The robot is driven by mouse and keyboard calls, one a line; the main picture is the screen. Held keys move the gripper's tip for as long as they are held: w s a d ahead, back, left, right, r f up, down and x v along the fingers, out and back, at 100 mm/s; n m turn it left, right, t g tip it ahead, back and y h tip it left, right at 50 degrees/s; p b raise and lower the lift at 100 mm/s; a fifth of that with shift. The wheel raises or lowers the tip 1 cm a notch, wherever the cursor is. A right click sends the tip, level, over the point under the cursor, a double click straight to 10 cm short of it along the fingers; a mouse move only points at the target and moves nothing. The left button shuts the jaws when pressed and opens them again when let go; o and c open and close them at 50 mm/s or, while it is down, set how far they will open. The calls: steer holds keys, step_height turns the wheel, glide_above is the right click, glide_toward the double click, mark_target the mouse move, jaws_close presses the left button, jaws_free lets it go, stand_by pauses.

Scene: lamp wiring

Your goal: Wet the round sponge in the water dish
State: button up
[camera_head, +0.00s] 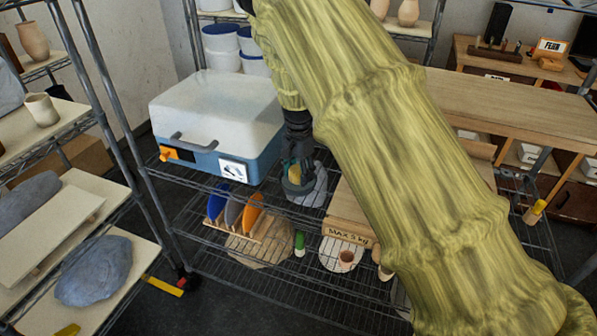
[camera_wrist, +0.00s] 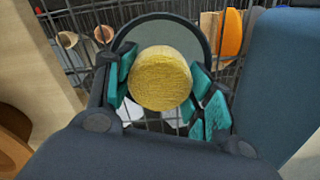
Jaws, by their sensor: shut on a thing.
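The round yellow sponge (camera_wrist: 160,78) sits between the teal finger pads of my gripper (camera_wrist: 161,88), which is shut on it. A round dish with a grey rim (camera_wrist: 196,30) lies right beyond the sponge and looks like the water dish. In the head view my gripper (camera_head: 296,163) points down at this dish (camera_head: 299,188) on the wire shelf, and a bit of the sponge (camera_head: 294,172) shows between the fingers. The sponge covers much of the dish's inside, so I cannot tell whether it touches the water.
A white and blue kiln-like box (camera_head: 216,125) stands close left of my gripper. A wooden box (camera_head: 346,212) stands close on the right. A rack with blue, grey and orange discs (camera_head: 250,212) and a small green item (camera_head: 299,243) are in front, lower down.

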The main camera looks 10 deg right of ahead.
mark_target(298, 169)
steer(key=shift+f, duration=0.45)
stand_by(0.9)
steer(key=shift+s+f, duration=0.1)
steer(key=shift+f, duration=0.05)
stand_by(1.8)
steer(key=shift+r+p, duration=2.75)
steer(key=shift+r, duration=0.85)
